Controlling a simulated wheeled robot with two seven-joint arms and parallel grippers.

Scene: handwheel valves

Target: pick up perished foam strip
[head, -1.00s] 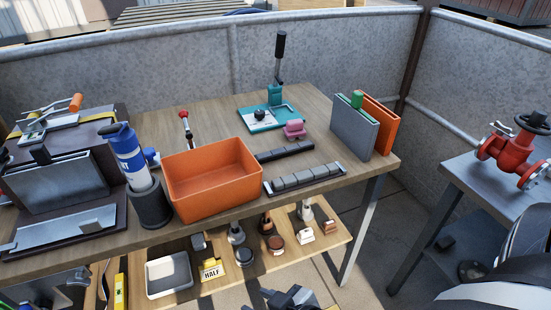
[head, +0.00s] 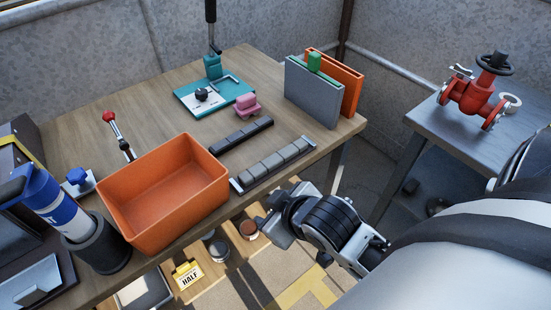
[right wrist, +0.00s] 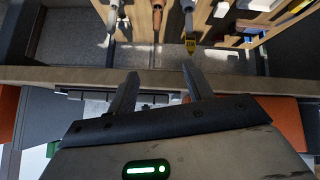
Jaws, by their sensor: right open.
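Two segmented strips lie side by side on the workbench. One is dark, nearly black (head: 241,134); the other is a row of grey blocks on a thin rail (head: 273,163), closer to the front edge. I cannot tell for sure which is the perished foam strip. My right gripper (head: 268,216) is in front of the bench's front edge, below the grey row in the picture and apart from both strips. In the right wrist view its two fingers (right wrist: 162,85) are spread with nothing held between them. My left gripper is not in view.
An orange bin (head: 164,195) stands left of the strips. Behind them are a pink block (head: 247,106) and a teal press (head: 215,95). Grey and orange upright panels (head: 313,93) stand right. A side table (head: 460,135) carries a red valve (head: 473,91).

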